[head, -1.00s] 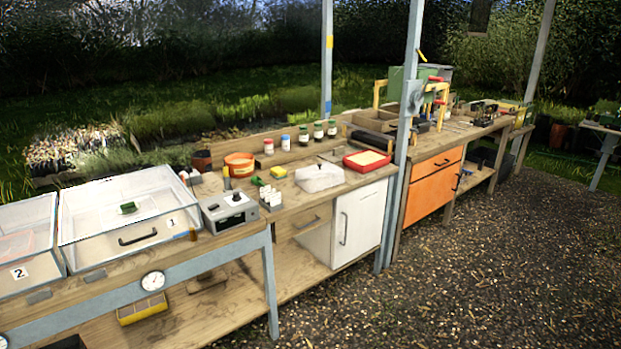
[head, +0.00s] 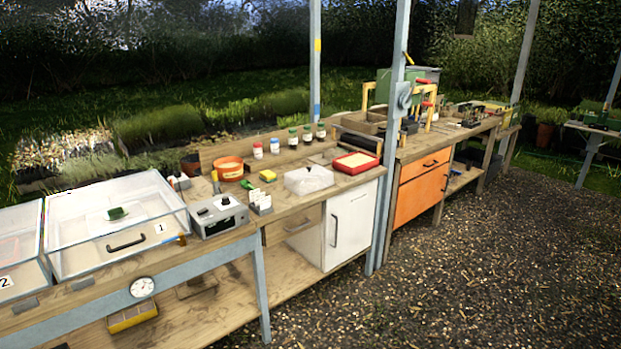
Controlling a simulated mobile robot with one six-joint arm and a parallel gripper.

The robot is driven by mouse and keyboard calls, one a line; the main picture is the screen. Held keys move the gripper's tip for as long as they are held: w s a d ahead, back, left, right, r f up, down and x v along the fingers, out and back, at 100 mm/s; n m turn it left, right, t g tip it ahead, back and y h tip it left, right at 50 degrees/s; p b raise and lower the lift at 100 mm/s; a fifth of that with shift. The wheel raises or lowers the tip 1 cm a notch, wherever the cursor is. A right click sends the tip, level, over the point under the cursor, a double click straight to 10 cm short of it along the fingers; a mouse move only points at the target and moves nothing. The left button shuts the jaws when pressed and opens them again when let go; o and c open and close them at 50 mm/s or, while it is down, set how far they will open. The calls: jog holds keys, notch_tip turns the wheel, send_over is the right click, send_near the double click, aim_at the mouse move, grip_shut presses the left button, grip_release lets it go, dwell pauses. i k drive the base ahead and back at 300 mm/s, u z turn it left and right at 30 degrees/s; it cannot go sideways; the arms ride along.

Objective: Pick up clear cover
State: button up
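A clear, whitish, box-shaped cover (head: 309,180) sits on the wooden bench, left of a red tray and above the white cupboard door. I cannot tell whether anything is under it. Two larger clear-walled boxes stand at the left: box 1 (head: 85,250) has a dark handle on its front and a small green item showing at its top, and box 2 (head: 20,245) is cut off by the left edge. My gripper is not in view.
A grey device (head: 219,216) and white cards (head: 260,203) stand left of the cover. A yellow sponge (head: 268,175), orange bowl (head: 229,168), several jars (head: 293,138) and the red tray (head: 356,163) surround it. A blue-grey post (head: 391,150) rises to its right. Gravel (head: 450,290) in front is open.

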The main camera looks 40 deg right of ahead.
aim_at(305, 180)
jog(key=z, duration=0.05)
jog(key=i, duration=0.9)
jog(key=u, duration=0.05)
